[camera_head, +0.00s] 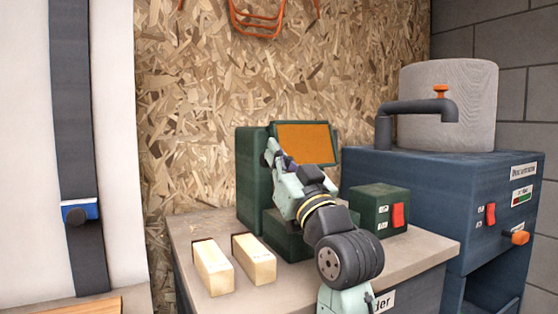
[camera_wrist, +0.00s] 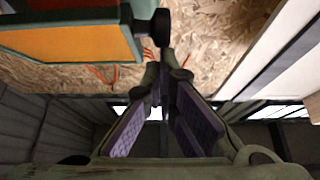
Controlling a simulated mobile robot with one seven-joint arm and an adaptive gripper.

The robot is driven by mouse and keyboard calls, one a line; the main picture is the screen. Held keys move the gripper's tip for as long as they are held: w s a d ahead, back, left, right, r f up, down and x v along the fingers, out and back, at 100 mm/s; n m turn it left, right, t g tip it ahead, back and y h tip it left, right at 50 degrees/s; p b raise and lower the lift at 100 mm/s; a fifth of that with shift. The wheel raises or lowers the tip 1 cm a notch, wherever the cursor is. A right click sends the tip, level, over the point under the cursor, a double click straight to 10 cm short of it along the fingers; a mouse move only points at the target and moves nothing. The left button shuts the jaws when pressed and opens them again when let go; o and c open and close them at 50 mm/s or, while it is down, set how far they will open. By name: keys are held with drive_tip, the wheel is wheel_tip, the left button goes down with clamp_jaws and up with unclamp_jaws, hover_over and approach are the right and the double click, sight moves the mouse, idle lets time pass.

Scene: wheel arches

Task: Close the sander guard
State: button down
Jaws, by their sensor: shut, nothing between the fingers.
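The sander is a green machine on the bench, with a tall body (camera_head: 252,180) at its left. Its guard, a green-framed orange panel (camera_head: 305,143), stands raised and tilted at the top; in the wrist view the guard (camera_wrist: 75,40) fills the upper left. A dark rounded knob or bar end (camera_wrist: 160,22) sits at the guard's edge, just beyond my fingertips. My gripper (camera_head: 270,153) is shut and empty at the guard's left edge; its fingers (camera_wrist: 166,68) meet near the knob in the wrist view. Contact cannot be told. My arm hides the sander's lower middle.
Two pale wood blocks (camera_head: 213,268) (camera_head: 254,259) lie on the front left of the bench (camera_head: 200,232). A green switch box with a red switch (camera_head: 398,215) stands to the right. A blue machine with a grey drum (camera_head: 447,105) and dark pipe is farther right. A chipboard wall (camera_head: 190,110) is behind.

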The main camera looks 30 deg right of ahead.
drive_tip(key=shift+w+f+b, duration=0.3)
drive_tip(key=shift+f, duration=0.25)
drive_tip(key=shift+w+f+b, duration=0.3)
drive_tip(key=shift+f, duration=0.25)
